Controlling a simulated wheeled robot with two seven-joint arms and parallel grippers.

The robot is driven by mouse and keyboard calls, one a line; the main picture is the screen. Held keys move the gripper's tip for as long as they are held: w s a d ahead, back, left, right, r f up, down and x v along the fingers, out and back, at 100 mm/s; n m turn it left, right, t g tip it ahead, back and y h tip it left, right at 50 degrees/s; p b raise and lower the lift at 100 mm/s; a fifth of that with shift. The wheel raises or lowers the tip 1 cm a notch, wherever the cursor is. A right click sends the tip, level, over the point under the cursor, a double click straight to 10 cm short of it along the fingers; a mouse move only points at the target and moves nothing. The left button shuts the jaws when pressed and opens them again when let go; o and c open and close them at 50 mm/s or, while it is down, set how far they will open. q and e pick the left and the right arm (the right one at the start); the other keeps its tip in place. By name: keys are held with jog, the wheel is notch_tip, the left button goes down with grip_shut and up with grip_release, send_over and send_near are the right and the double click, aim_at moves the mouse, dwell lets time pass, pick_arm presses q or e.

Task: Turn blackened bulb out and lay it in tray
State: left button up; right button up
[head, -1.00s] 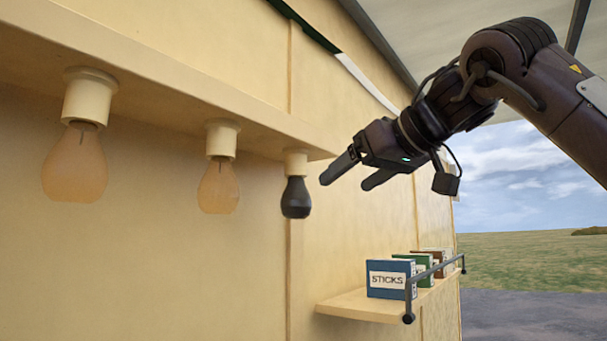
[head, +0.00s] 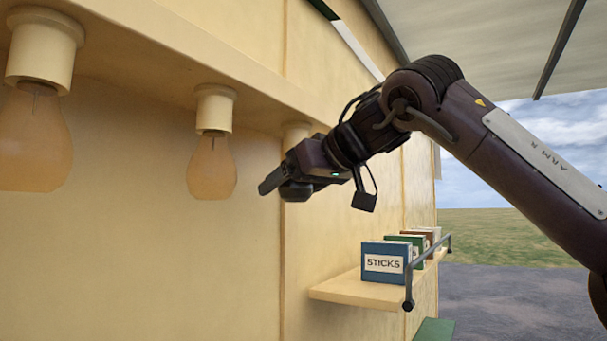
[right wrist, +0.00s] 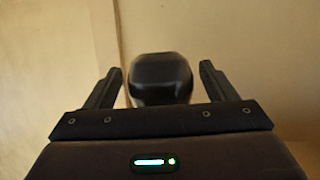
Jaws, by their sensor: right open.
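The blackened bulb (head: 296,193) hangs in the third, farthest socket (head: 296,131) under the beam. In the head view my right gripper (head: 280,183) covers most of it, and only its rounded dark bottom shows. In the right wrist view the dark bulb (right wrist: 160,80) stands between the two spread fingers of my right gripper (right wrist: 161,72), with a gap visible on each side. The gripper is open and comes in from the right. My left gripper is out of view. I cannot make out a tray for certain.
Two amber bulbs (head: 212,168) hang in nearer sockets to the left. The cream wall (head: 150,260) is close behind. A shelf (head: 350,292) with a rail and several boxes, one blue marked STICKS (head: 384,263), is below right. A green piece (head: 435,329) shows at the lower edge.

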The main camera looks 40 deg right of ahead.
jog(key=shift+s+r, duration=0.1)
jog(key=shift+s, duration=0.1)
jog(key=shift+s+d, duration=0.1)
jog(key=shift+s, duration=0.15)
jog(key=shift+s+r, duration=0.1)
jog(key=shift+s, duration=0.1)
jog(key=c, duration=0.6)
jog(key=shift+c, duration=1.2)
jog(key=shift+m+h+b, duration=0.35)
jog(key=shift+m+h, duration=0.15)
jog(key=shift+h, duration=0.1)
jog(key=shift+a+m+h, duration=0.2)
jog(key=shift+m+h, duration=0.5)
jog(key=shift+h, duration=0.1)
jog(key=o, duration=1.1)
jog(key=shift+w+d, duration=0.1)
jog(key=shift+w, duration=0.1)
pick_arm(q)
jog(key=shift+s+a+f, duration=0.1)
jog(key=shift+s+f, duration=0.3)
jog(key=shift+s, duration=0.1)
pick_arm(e)
jog(key=shift+s, duration=0.1)
